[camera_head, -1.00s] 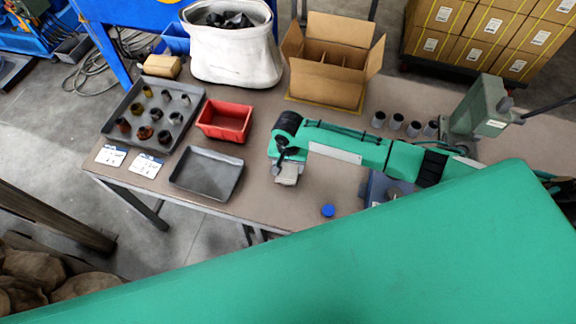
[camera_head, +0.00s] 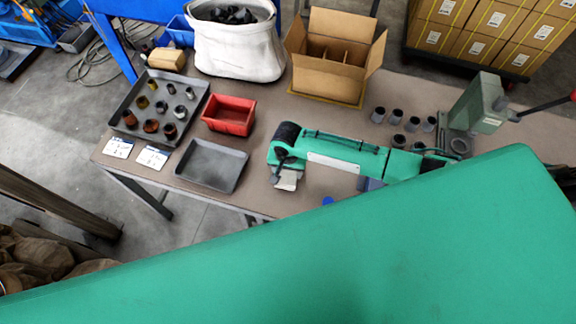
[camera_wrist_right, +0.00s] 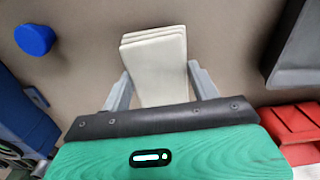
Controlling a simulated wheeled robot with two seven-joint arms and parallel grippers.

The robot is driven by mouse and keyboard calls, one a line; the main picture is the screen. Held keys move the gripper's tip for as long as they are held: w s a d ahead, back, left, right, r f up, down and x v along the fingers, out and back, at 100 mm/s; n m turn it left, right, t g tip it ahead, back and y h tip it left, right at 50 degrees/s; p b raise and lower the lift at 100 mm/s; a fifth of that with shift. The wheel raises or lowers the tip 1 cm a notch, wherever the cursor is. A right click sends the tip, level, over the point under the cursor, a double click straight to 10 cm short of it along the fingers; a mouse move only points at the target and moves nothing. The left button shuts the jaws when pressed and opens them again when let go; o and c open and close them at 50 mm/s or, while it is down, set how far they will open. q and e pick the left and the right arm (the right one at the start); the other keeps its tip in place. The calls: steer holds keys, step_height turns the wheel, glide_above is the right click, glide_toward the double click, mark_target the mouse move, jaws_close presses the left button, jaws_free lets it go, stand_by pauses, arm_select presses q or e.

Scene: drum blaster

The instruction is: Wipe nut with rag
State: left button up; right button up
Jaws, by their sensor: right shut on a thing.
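My right gripper (camera_head: 284,170) is shut on the rag (camera_head: 287,182), a folded off-white cloth pad held near the front edge of the table. In the right wrist view the layered rag (camera_wrist_right: 155,48) sticks out between the two grey fingers of this gripper (camera_wrist_right: 158,78). Several nut-like round metal parts stand in a dark grey tray (camera_head: 118,116) at the left, some rusty brown, some grey or brassy; I cannot tell which is the nut meant. The rag is apart from them. My left gripper is not in view.
An empty grey tray (camera_head: 211,166) and a red bin (camera_head: 228,115) lie left of my right gripper. Behind stand an open cardboard box (camera_head: 330,70) and a white sack (camera_head: 235,52). Grey cylinders (camera_head: 397,115) and a green press (camera_head: 478,103) are at the right. A blue cap (camera_wrist_right: 35,39) lies nearby.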

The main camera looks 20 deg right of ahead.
steer(key=shift+w+d, duration=0.35)
steer(key=shift+w, duration=0.3)
steer(key=shift+w+d, duration=0.4)
steer(key=shift+w, duration=0.25)
steer(key=shift+w+d, duration=0.35)
steer(key=shift+w, duration=0.3)
steer(key=shift+s, duration=0.1)
steer(key=shift+s+a+r+p, duration=0.1)
steer(key=shift+s+a+p, duration=0.2)
steer(key=shift+s+p, duration=0.25)
steer(key=shift+s+a+p, duration=0.25)
steer(key=shift+s+p, duration=0.15)
steer(key=shift+p, duration=0.1)
steer(key=shift+s+a+p, duration=0.4)
steer(key=shift+s+p, duration=0.25)
steer(key=shift+s, duration=0.1)
steer(key=shift+s+a, duration=0.1)
steer(key=shift+s, duration=0.1)
steer(key=shift+w+d, duration=0.35)
steer(key=shift+w, duration=0.3)
steer(key=shift+w+d, duration=0.35)
steer(key=shift+w, duration=0.35)
steer(key=shift+w+d, duration=0.35)
steer(key=shift+w, duration=0.3)
